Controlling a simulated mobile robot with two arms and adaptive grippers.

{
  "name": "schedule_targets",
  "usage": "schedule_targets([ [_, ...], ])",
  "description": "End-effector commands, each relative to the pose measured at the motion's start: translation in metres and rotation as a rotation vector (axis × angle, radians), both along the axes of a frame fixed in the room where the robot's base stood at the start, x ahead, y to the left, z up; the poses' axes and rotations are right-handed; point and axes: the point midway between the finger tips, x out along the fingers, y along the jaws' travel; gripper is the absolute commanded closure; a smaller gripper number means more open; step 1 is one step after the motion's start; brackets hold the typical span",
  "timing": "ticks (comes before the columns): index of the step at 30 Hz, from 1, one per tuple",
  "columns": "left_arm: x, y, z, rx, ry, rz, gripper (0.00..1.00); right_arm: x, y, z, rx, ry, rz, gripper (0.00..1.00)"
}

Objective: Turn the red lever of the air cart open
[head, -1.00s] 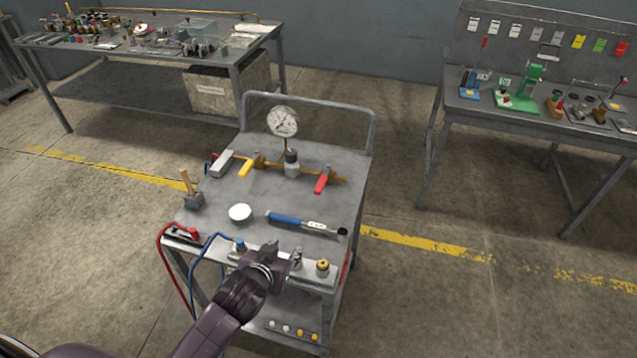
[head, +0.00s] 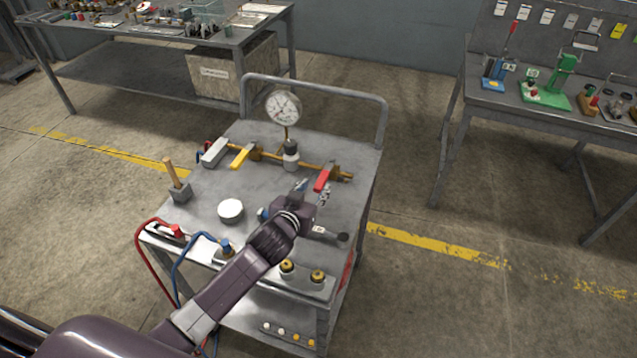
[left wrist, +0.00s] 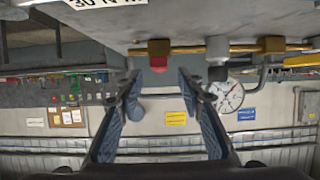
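The air cart (head: 215,185) stands in the middle of the head view, with a brass pipe (head: 307,164) across its top. The red lever (head: 323,178) is at the right end of this pipe and points toward me, at a slant to the pipe. My left gripper (head: 312,190) is open and empty at the near end of the red lever. In the left wrist view the red lever (left wrist: 158,65) shows end-on, just beyond and between the spread fingertips (left wrist: 160,79). I cannot tell whether they touch it. My right gripper is not in view.
A yellow lever (head: 243,156) and a pressure gauge (head: 284,106) are on the same pipe. A white round object (head: 230,210) and a wooden-handled tool (head: 174,175) stand at left. Benches stand behind.

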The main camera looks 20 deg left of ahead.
Motion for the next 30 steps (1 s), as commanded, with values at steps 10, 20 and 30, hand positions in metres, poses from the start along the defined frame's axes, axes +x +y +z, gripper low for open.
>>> schedule_targets([
  [10,0.031,-0.001,-0.013,0.000,0.001,0.000,0.65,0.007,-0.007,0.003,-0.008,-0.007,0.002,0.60],
  [20,0.033,-0.002,-0.014,0.000,0.000,-0.001,0.66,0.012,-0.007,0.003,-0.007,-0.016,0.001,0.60],
  [30,0.033,-0.002,-0.014,0.000,0.001,-0.001,1.00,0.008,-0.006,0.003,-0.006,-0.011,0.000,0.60],
])
